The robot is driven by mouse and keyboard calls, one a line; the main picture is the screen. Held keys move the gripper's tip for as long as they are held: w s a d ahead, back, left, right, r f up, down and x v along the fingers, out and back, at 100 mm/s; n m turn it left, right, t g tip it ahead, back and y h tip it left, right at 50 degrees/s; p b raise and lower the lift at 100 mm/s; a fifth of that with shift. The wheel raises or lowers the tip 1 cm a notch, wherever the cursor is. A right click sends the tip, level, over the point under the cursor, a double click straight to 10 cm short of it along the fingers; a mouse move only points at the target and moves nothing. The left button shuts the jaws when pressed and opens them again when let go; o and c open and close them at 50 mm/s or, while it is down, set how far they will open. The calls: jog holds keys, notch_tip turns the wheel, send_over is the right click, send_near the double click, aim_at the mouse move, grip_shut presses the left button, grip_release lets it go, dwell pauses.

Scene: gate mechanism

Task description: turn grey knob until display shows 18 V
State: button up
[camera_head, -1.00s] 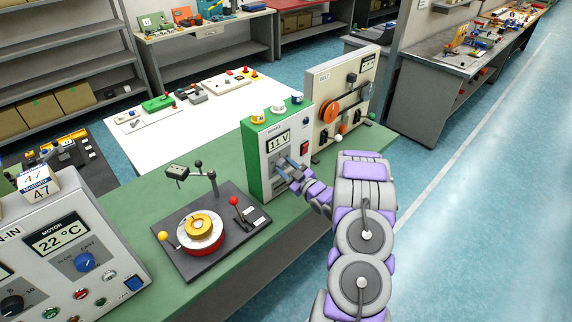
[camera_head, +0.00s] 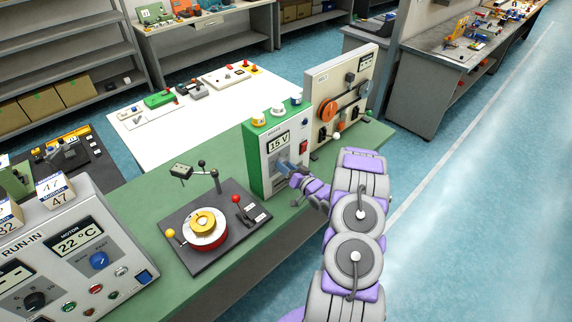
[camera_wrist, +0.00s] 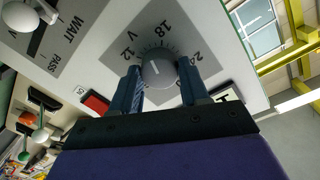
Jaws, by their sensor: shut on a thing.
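The green and white power unit (camera_head: 254,155) stands on the green bench, and its display (camera_head: 278,144) reads 15 V. The grey knob (camera_wrist: 160,68) is on its front panel, with a scale around it marked 12, 18 and 24. The white line on the knob points between 12 and 18. My gripper (camera_wrist: 166,88) is shut on the grey knob, one blue finger on each side. In the head view my gripper (camera_head: 292,172) reaches the lower front of the unit and covers the knob.
A red switch (camera_wrist: 96,104) sits beside the knob. A board with an orange wheel (camera_head: 327,111) stands right of the unit. A dark plate with a red and yellow dial (camera_head: 204,228) lies left of it. A run-in panel (camera_head: 60,262) is at lower left.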

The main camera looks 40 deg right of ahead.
jog(key=m+p, duration=0.1)
jog(key=m, duration=0.3)
jog(key=shift+f+m+p, duration=0.15)
jog(key=shift+m+p, duration=0.15)
dwell(0.5)
jog(key=o, duration=1)
jog(key=shift+w+d, duration=0.1)
jog(key=shift+d, duration=0.1)
jog(key=shift+o, duration=0.2)
jog(key=s, duration=1.7)
jog(key=shift+s+d+r+b, duration=0.2)
jog(key=shift+d+r+b, duration=0.15)
